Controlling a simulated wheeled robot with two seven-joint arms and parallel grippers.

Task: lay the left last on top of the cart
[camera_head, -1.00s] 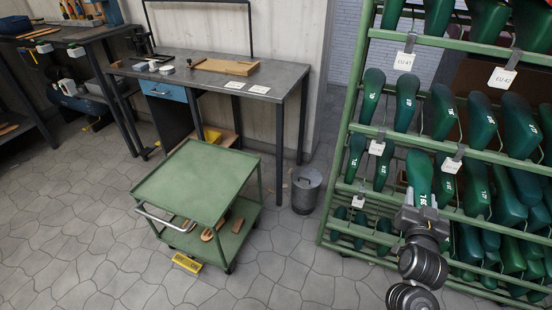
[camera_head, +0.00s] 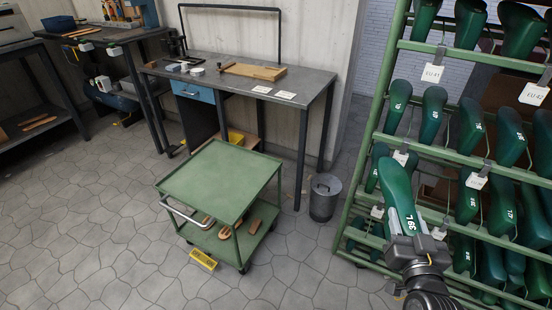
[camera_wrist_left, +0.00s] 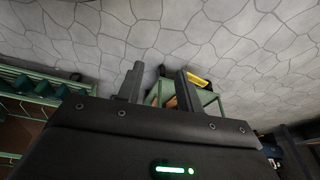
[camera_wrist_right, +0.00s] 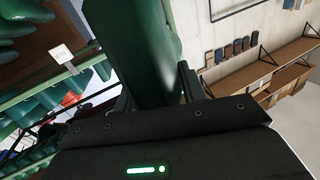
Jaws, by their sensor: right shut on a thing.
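The left last, a dark green foot form marked "39 L" (camera_head: 397,196), is held by my right gripper (camera_head: 413,247) in front of the rack. It points up and away, tilted. The right wrist view shows the green last (camera_wrist_right: 138,50) between the two fingers of my right gripper (camera_wrist_right: 155,95). The cart (camera_head: 222,178) is green with a bare flat top and stands left of the last, well apart from it. My left gripper (camera_wrist_left: 158,86) is open and empty in the left wrist view, with the cart small beyond its fingers. It is out of the head view.
The green rack (camera_head: 375,125) with many hanging lasts and size tags fills the right. A metal bin (camera_head: 324,198) stands between cart and rack. Brown soles lie on the cart's lower shelf. A workbench (camera_head: 315,84) stands behind. Open floor lies in front.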

